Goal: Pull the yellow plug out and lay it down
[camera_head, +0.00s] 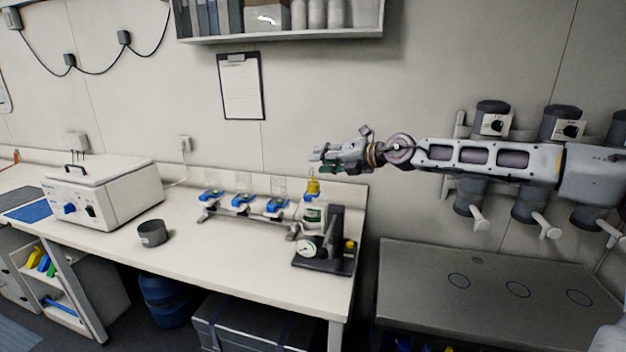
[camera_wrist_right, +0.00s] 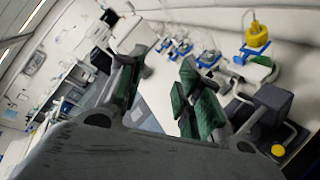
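In the right wrist view the yellow plug (camera_wrist_right: 256,36) is at the upper right, outside the fingers. My right gripper (camera_head: 320,161) reaches in from the right, above the plug and apart from it. In the wrist view its green-padded fingers (camera_wrist_right: 161,78) are spread with nothing between them. My left gripper is not in view.
The dark stand (camera_head: 335,235) carries a round gauge (camera_head: 308,247). A rack with several blue-clamped pieces (camera_head: 243,202) stands left of it. A dark round pot (camera_head: 153,233) and a white box device (camera_head: 100,193) are farther left. The bench front (camera_head: 235,258) is clear.

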